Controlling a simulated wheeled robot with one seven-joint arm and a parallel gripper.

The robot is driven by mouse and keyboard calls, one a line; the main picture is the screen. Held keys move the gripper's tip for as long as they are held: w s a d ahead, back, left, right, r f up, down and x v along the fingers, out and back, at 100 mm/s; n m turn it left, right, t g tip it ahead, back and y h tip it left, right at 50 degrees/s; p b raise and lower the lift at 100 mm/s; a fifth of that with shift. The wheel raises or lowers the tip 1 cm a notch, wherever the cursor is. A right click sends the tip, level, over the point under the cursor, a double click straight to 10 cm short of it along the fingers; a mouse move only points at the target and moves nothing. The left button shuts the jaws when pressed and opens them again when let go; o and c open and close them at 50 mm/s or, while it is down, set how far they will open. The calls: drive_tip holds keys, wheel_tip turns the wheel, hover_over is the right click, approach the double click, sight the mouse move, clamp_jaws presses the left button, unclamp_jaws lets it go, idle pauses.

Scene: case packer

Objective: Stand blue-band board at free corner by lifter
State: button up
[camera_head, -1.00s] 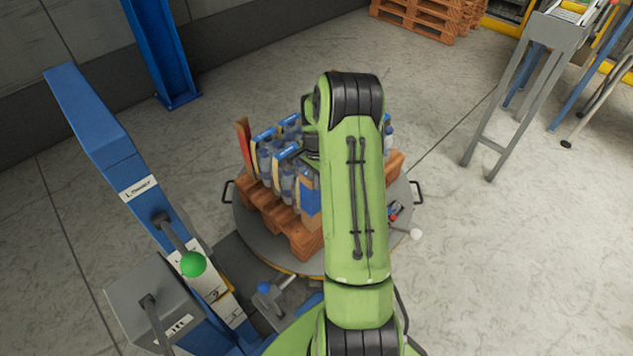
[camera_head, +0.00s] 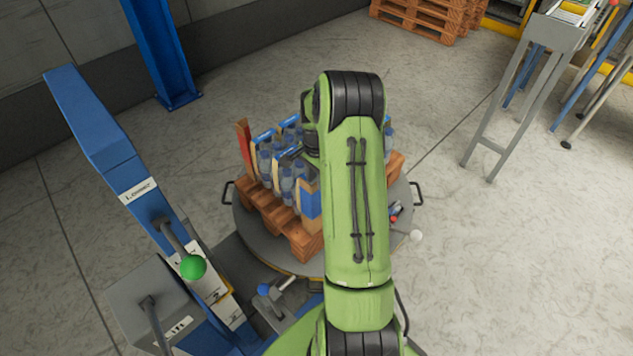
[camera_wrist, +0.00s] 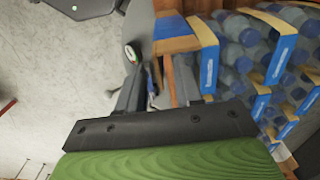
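The blue-band board (camera_head: 311,204) is tan with a wide blue band. It stands upright at the near corner of the bottle load, on the pallet (camera_head: 303,240), on the side towards the blue lifter. In the wrist view the board (camera_wrist: 176,44) is beyond my fingers, against the bottle packs (camera_wrist: 235,55). My gripper (camera_wrist: 158,92) is open, its two fingers apart with nothing seen held between them. In the head view my arm hides most of the gripper; a dark part of it shows above the bottles.
The blue lifter column (camera_head: 110,150) with a green knob (camera_head: 193,266) stands at left. A red-edged board (camera_head: 244,142) stands at the load's far left corner. The pallet rests on a round grey turntable (camera_head: 400,215) with side handles.

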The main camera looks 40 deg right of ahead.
wheel_tip(320, 180, up, 9)
drive_tip(key=s+a+r+n+t+h, duration=0.1)
drive_tip(key=s+a+r+n, duration=0.25)
drive_tip(key=a+r, duration=0.4)
drive_tip(key=s+a+r+n+t, duration=0.1)
drive_tip(key=s+a+r+n, duration=0.1)
drive_tip(key=a+r+n, duration=0.45)
drive_tip(key=s+a+r+n+t+y, duration=0.1)
drive_tip(key=s+a+n+t, duration=0.2)
drive_tip(key=s+a+n, duration=0.4)
drive_tip(key=s+a+p, duration=0.1)
drive_tip(key=s+a, duration=0.4)
drive_tip(key=s, duration=0.2)
drive_tip(key=shift+s+r+n+t, duration=0.3)
drive_tip(key=shift+r, duration=0.05)
drive_tip(key=shift+a, duration=0.1)
